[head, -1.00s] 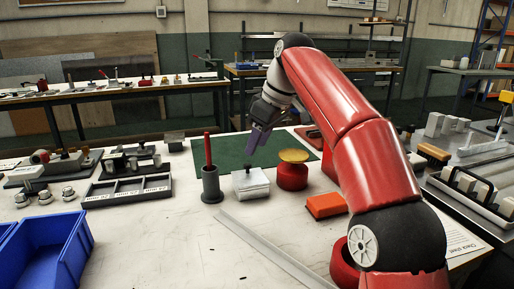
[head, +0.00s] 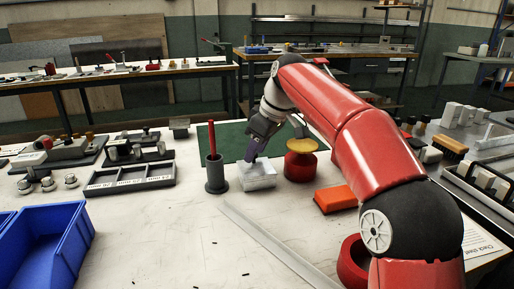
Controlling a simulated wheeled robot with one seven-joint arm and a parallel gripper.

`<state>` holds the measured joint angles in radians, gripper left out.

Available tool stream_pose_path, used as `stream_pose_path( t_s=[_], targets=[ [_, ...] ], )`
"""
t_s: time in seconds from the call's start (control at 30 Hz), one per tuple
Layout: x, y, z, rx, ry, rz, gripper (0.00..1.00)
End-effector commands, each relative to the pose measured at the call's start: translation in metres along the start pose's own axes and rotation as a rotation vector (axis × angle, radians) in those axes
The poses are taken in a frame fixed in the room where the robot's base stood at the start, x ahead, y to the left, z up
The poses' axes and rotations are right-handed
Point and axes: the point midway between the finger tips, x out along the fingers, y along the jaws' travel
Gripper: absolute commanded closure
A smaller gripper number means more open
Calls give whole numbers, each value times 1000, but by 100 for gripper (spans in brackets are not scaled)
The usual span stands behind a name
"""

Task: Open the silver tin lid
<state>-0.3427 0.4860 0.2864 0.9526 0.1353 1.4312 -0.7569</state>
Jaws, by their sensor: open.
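The silver tin (head: 258,180) is a small, pale, box-shaped container on the white table, near the front edge of the green mat. My gripper (head: 250,158) is open and points down at the top of the tin, at its back left. The fingers hide the lid's knob and part of the lid. I cannot tell whether the fingers touch the lid or whether the lid has shifted.
A grey holder (head: 216,178) with a red rod stands close left of the tin. A red round container (head: 300,165) with a yellow top stands close right. An orange block (head: 335,199) and a pale metal strip (head: 270,243) lie nearer. A blue bin (head: 55,250) is front left.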

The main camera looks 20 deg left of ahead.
Motion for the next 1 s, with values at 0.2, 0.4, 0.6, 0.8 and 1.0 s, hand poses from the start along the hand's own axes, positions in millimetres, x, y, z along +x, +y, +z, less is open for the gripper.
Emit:
stream_pose_path(
  t_s=[0.2,0.4,0.6,0.8,1.0],
  targets=[
    [0,0,0,0,0,0,69],
    [0,0,0,0,0,0,96],
    [0,0,0,0,0,0,100],
    [0,-1,-1,-3,8,8,100],
    [2,-5,-8,-22,57,53,100]
  ],
)
